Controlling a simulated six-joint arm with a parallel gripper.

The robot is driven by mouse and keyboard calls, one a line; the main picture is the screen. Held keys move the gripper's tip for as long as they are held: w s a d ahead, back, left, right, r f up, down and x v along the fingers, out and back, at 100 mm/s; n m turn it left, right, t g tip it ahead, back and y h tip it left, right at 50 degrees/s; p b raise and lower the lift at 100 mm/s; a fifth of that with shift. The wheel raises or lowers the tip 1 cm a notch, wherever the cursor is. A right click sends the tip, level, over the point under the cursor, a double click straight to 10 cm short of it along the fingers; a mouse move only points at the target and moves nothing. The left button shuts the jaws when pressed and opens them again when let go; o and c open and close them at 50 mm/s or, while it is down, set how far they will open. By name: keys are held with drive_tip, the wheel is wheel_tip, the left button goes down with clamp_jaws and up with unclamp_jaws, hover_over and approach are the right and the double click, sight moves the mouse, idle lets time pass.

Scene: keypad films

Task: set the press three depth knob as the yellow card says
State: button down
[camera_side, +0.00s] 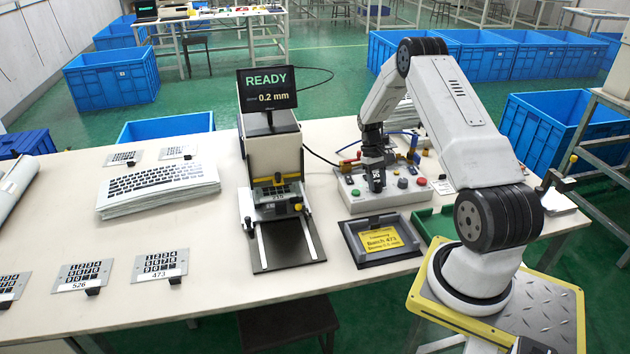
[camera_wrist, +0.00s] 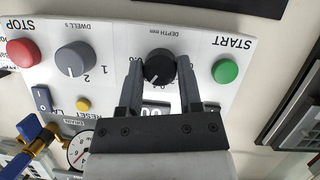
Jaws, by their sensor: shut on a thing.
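The depth knob (camera_wrist: 159,66) is black and round, under the upside-down label DEPTH MM on the control box (camera_wrist: 118,52). My gripper (camera_wrist: 160,73) has one finger on each side of the knob and is shut on it. A pale pointer mark shows on the knob; most scale numbers are hidden. In the side view my gripper (camera_side: 375,184) reaches down onto the control box (camera_side: 356,203). The yellow card (camera_side: 381,241) lies in a dark frame in front of the box; it reads Batch 473, with smaller lines too blurred to read. The screen (camera_side: 267,88) shows READY and 0.2 mm.
Beside the knob are the green START button (camera_wrist: 225,71), the dwell knob (camera_wrist: 75,58) and the red STOP button (camera_wrist: 23,53). A pressure gauge (camera_wrist: 80,150) stands near my gripper. The press (camera_side: 272,160) stands left of the box. Keypad plates (camera_side: 160,266) lie at the left.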

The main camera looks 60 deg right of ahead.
drive_tip(key=shift+s+m+y, duration=0.1)
drive_tip(key=shift+m+y, duration=0.3)
drive_tip(key=shift+m, duration=0.7)
drive_tip(key=shift+c, duration=1.4)
unclamp_jaws()
drive_tip(key=shift+d+r, duration=0.1)
drive_tip(key=shift+r, duration=0.05)
drive_tip(key=v, duration=0.7)
drive_tip(key=shift+r, duration=0.3)
